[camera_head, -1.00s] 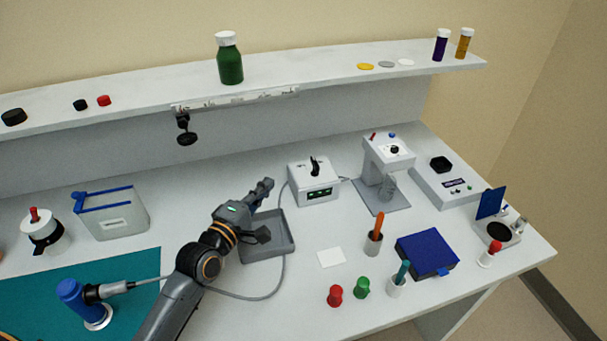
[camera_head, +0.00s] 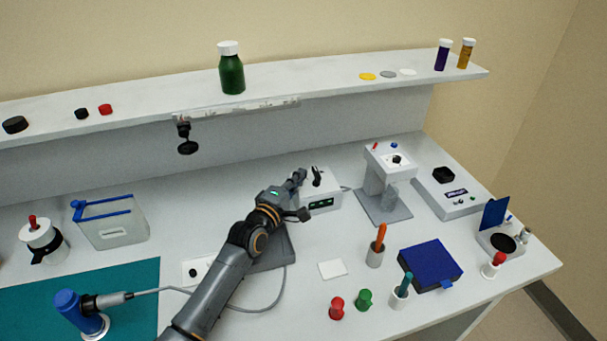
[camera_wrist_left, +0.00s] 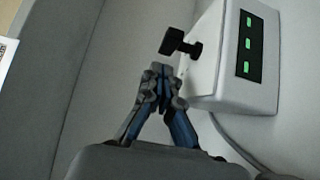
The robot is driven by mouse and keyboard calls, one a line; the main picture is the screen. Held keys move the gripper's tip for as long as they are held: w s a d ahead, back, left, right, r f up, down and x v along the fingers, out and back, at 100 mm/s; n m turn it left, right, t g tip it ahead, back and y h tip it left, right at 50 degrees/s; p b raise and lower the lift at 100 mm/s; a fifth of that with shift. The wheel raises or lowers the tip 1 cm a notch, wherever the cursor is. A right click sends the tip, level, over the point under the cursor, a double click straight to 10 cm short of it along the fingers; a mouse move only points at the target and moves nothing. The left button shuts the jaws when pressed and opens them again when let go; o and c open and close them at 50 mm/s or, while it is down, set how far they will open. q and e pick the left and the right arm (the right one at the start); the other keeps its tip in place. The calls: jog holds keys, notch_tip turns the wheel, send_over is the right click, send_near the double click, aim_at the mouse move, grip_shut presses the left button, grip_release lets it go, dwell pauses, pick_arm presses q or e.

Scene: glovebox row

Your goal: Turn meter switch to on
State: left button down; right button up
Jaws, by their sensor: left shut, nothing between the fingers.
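The meter is a white box (camera_head: 328,186) with a dark panel of green readouts, standing mid-bench behind my left arm. Its black switch lever (camera_head: 317,177) sticks up from the top. In the left wrist view the meter (camera_wrist_left: 212,62) is at the upper right, and its black switch (camera_wrist_left: 178,43) juts out toward the left. My left gripper (camera_head: 301,176) is shut and empty, just left of the switch. In the left wrist view its fingertips (camera_wrist_left: 161,72) are close below the switch; I cannot tell whether they touch. My right gripper is out of view.
A grey tray (camera_head: 272,256) lies partly under my left arm. A cable crosses the bench. A grey stand device (camera_head: 384,170) is right of the meter. A white card (camera_head: 332,269), an orange-handled tool in a cup (camera_head: 375,256) and a blue box (camera_head: 430,262) are in front.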

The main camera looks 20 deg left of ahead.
pick_arm(q)
jog(key=shift+w+d, duration=0.35)
jog(key=shift+d, duration=0.25)
jog(key=h+b, duration=0.1)
jog(key=b, duration=0.1)
jog(key=m+b, duration=0.1)
jog(key=shift+w+f+h+b, duration=0.2)
jog(key=shift+w+h+b, duration=0.15)
jog(key=shift+h+b, duration=0.05)
jog(key=shift+w+m+g+h, duration=0.1)
jog(key=shift+m+g+h, duration=0.2)
jog(key=shift+w+r, duration=0.2)
jog(key=shift+r, duration=0.05)
jog(key=shift+w, duration=0.3)
jog(key=shift+s, duration=0.1)
